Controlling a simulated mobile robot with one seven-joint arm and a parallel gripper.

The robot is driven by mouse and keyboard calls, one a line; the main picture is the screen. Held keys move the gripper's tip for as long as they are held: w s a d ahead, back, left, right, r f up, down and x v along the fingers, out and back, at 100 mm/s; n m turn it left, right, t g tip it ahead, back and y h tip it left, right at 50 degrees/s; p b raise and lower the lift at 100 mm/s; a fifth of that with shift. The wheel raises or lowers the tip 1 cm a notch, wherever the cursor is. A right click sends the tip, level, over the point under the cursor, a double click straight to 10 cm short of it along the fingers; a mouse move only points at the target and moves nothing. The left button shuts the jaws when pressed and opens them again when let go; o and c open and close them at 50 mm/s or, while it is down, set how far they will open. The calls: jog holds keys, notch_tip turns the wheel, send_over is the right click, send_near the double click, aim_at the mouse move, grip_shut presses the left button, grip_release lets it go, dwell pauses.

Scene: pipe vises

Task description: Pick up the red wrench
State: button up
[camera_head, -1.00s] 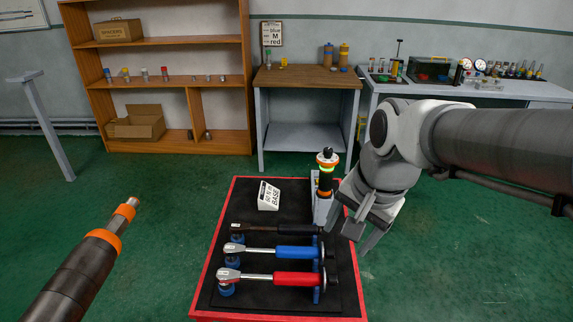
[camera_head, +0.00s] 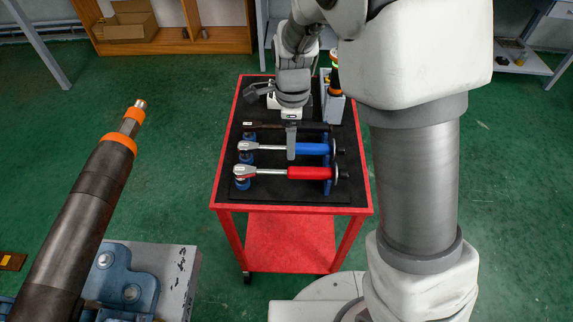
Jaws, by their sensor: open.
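The red wrench (camera_head: 308,173) lies on the black top of the red cart (camera_head: 226,166), nearest the front edge. Its silver shaft and head point left, and its red handle lies to the right on blue supports. The blue wrench (camera_head: 312,149) lies just behind it, and a black wrench (camera_head: 300,126) lies behind that. My gripper (camera_head: 277,120) is over the cart, with its fingers apart and nothing seen between them. One finger reaches down in front of the blue wrench, close to the red one. Whether it touches either cannot be told.
A grey holder with a dark tool (camera_head: 334,100) stands at the cart's back right. A thick dark pipe with orange rings (camera_head: 90,200) rises at left above a blue vise (camera_head: 125,285). The shelf (camera_head: 175,44) is behind the cart.

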aim_at(292, 169)
notch_tip(292, 169, down, 7)
jog(key=shift+f+b, duration=0.15)
jog(key=shift+b, duration=0.15)
jog(key=shift+w+d+f, duration=0.15)
jog(key=shift+f, duration=2.6)
grip_shut()
jog(key=shift+r, duration=0.1)
